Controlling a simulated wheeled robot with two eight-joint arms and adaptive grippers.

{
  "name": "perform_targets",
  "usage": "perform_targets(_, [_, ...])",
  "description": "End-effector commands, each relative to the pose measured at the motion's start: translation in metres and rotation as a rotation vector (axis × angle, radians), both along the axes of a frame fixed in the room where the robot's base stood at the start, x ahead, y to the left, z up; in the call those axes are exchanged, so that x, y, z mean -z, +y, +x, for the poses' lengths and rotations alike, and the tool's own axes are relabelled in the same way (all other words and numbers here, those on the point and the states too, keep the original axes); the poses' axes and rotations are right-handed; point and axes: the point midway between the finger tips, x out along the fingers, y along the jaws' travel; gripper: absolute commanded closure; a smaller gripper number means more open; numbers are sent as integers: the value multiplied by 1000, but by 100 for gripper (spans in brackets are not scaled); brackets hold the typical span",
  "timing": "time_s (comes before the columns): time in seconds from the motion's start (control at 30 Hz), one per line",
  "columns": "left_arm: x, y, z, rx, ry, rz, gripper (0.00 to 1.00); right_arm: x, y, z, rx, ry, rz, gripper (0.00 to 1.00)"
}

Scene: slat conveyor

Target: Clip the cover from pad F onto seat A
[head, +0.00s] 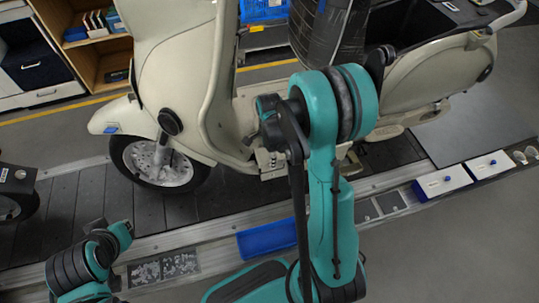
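A cream scooter (180,50) stands on the dark slat conveyor (75,215). My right arm rises through the middle and hides part of the scooter's floorboard. Dark parts at my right arm's end (275,125) are close to the floorboard in the picture; I cannot make out fingertips or whether anything is held. Only part of my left arm shows at the lower left; its gripper is not clearly visible. Small dark square pads (391,202) lie along the conveyor's near rail. No letters are readable, so I cannot tell which is pad F or seat A. No cover is identifiable.
Speckled pads (145,273) lie at the lower left. A wooden shelf (95,65) stands behind. Grey floor at the lower right is clear.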

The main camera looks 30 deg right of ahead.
Motion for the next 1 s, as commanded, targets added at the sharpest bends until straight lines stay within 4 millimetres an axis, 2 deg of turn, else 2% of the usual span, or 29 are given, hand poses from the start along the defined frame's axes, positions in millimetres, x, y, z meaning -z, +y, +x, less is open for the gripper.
perform_targets(0.97, [4,0,0,0,0,0,100,2,0,0,0,0,0,74])
perform_targets(1.0, [4,0,0,0,0,0,100,2,0,0,0,0,0,41])
